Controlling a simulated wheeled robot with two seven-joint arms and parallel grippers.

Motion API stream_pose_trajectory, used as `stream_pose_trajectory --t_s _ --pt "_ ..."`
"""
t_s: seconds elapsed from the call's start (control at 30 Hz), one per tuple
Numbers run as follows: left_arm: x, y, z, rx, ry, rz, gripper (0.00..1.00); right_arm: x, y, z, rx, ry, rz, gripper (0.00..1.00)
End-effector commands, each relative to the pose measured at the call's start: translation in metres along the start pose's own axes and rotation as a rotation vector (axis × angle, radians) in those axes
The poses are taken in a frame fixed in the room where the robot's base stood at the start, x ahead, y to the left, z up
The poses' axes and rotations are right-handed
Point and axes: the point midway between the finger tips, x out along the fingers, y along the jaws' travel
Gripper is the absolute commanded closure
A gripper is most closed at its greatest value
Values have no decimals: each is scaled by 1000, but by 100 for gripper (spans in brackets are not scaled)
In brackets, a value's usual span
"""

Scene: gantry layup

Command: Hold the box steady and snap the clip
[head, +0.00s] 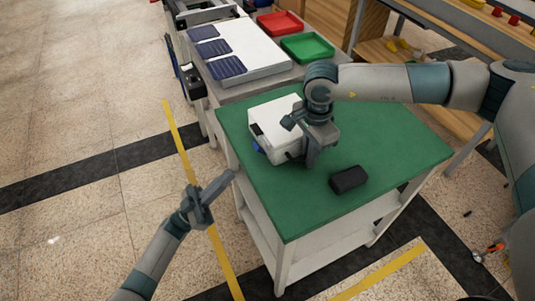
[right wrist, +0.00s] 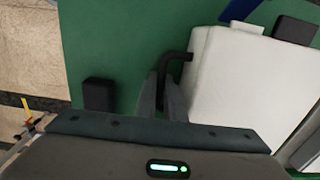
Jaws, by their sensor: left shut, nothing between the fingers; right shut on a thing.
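A white box (head: 270,118) stands on the green table top, and it fills the right side of the right wrist view (right wrist: 240,85). A blue part, perhaps the clip, shows at the box's edge in the right wrist view (right wrist: 238,9) and low on its left side in the head view (head: 259,148). My right gripper (right wrist: 161,100) is beside the box, shut on a black bent handle (right wrist: 178,58). From the head, my right wrist hides that grip and part of the box. My left gripper (head: 231,176) is shut and empty, left of the table and apart from the box.
A black block (head: 348,179) lies on the green table top (head: 400,140) near the front. Behind is a bench with a white panel bearing dark blue pieces, a red tray (head: 280,23) and a green tray (head: 307,47). The table's right side is clear.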

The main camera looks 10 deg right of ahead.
Motion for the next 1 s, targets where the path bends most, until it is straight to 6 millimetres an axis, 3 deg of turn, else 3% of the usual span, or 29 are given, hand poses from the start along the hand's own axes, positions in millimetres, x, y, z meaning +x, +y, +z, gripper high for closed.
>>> stream_pose_trajectory --t_s 0.27,1.0 --pt "-6 1 0 -200 0 6 100 -1 0 0 0 0 -1 100" --pt "-45 0 -1 -1341 -3 4 100 -1 -1 0 1 0 -2 100"
